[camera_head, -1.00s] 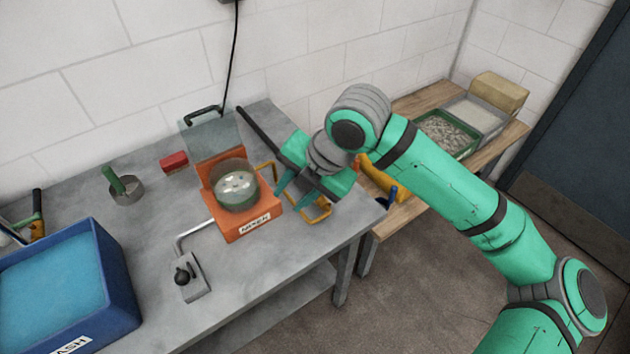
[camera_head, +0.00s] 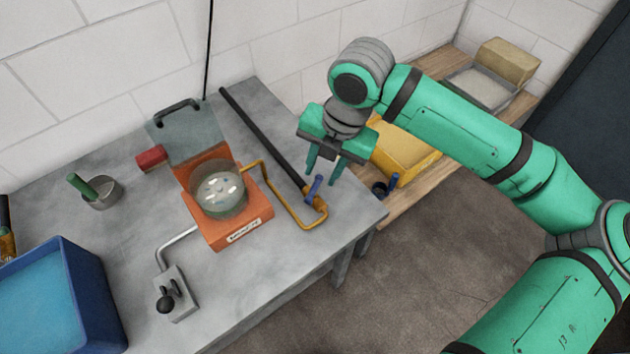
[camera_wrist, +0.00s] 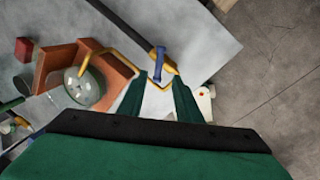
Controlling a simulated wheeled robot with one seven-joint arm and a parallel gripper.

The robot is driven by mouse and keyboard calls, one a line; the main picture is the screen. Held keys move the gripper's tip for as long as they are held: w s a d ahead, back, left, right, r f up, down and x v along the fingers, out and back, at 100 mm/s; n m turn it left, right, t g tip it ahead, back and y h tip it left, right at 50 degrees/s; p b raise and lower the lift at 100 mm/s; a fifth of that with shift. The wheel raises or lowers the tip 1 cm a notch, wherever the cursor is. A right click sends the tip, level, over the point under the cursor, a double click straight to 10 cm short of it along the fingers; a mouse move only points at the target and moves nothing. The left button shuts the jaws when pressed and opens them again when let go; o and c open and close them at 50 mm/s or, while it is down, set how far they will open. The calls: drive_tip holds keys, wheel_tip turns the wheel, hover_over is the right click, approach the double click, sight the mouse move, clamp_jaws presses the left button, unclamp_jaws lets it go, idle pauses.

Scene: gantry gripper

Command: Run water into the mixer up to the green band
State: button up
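A yellow pipe (camera_head: 288,205) runs from a brass valve with a blue handle (camera_head: 314,188) to the mixer. My gripper (camera_head: 325,176) is open and empty above the valve, fingers pointing down. In the wrist view the blue valve handle (camera_wrist: 159,64) lies just beyond and between the fingertips, apart from them.
A black pipe (camera_head: 262,137) runs across the table to the valve. A lever box (camera_head: 174,293) stands in front of the mixer, and a blue tub (camera_head: 75,290) at left. A yellow bin (camera_head: 405,158) sits on the wooden bench at right.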

sight(313, 191)
drive_tip(key=f, duration=0.2)
drive_tip(key=a+f, duration=0.1)
drive_tip(key=f, duration=0.2)
drive_tip(key=shift+s+a+f, duration=0.2)
drive_tip(key=shift+a+f, duration=0.15)
drive_tip(key=shift+a, duration=0.05)
drive_tip(key=shift+w+f, duration=0.2)
drive_tip(key=shift+f, duration=0.75)
clamp_jaws()
